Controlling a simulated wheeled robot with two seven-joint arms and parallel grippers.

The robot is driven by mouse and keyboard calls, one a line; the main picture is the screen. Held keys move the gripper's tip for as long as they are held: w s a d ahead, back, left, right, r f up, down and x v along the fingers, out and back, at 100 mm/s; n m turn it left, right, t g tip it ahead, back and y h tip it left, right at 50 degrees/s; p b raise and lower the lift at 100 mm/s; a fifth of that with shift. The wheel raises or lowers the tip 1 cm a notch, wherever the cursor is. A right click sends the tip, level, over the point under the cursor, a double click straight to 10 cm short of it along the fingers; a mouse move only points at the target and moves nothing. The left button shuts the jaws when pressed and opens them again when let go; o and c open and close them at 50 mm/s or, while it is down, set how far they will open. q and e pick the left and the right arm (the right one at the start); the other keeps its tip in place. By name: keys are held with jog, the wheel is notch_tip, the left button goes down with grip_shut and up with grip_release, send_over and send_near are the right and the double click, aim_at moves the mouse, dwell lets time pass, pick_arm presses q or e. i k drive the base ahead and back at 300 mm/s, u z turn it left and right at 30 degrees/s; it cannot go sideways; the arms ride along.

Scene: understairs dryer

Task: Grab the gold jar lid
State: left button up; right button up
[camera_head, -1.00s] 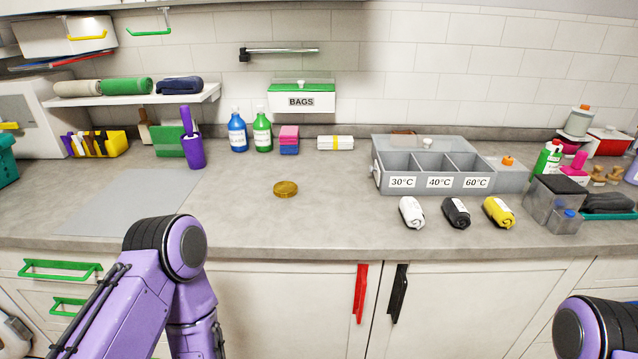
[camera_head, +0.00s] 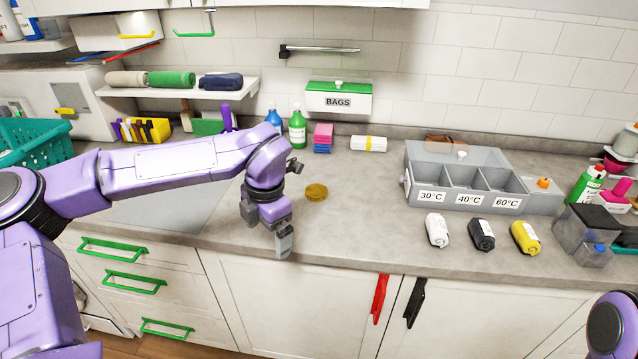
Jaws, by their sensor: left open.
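The gold jar lid (camera_head: 316,192) lies flat on the grey counter (camera_head: 360,225), left of the sorting box. My left gripper (camera_head: 284,250) hangs pointing down over the counter's front edge, nearer to me than the lid and a little to its left. It is open and empty, apart from the lid; its fingers show nearly edge-on. My left arm stretches across the left part of the counter. Of my right arm only a rounded link shows in the lower right corner; its gripper is out of view.
A grey sorting box (camera_head: 483,197) with three labelled compartments stands right of the lid. White, black (camera_head: 481,234) and yellow rolled cloths lie before it. Blue and green bottles (camera_head: 297,128) and stacked sponges (camera_head: 323,138) stand behind the lid.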

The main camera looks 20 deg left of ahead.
aim_at(314, 193)
jog(key=i, duration=0.85)
